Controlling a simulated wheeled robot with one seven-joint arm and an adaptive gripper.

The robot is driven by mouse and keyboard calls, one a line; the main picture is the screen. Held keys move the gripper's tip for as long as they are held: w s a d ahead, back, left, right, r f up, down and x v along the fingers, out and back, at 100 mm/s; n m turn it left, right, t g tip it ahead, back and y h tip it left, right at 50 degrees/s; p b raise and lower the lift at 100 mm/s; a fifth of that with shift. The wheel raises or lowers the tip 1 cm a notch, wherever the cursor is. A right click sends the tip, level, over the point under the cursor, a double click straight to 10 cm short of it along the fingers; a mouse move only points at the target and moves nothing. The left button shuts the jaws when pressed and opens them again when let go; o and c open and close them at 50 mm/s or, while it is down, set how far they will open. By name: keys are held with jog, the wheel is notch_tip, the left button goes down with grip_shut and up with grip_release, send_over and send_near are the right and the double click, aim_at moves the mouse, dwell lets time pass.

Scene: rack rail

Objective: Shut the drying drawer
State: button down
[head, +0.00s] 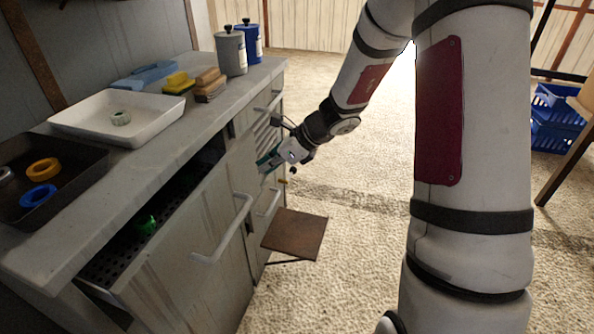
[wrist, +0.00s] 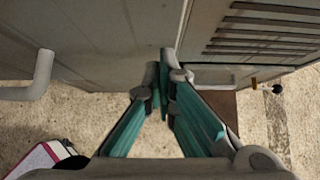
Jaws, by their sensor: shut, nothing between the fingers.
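A long grey drawer (head: 185,245) with a perforated dark floor stands pulled out from under the counter. A small green item (head: 146,225) lies inside it. Its pale bar handle (head: 226,235) is on the front; a pale handle also shows at the left of the wrist view (wrist: 38,80). My gripper (head: 268,162) is beyond the open drawer, at the cabinet front near the louvred panel. In the wrist view its teal fingers (wrist: 163,62) meet at the tips with nothing held, close to a grey face. I cannot tell whether they touch it.
A brown flap (head: 295,232) juts out low from the cabinet. The countertop holds a white tray (head: 85,125), a dark tray (head: 85,185), sponges and brushes, and two canisters (head: 231,55). Blue crates (head: 555,125) stand at the right. The floor between is open.

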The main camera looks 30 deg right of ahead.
jog(key=w+a, duration=0.5)
jog(key=shift+w+a, duration=0.3)
jog(key=shift+a, duration=0.05)
jog(key=shift+a+r, duration=0.1)
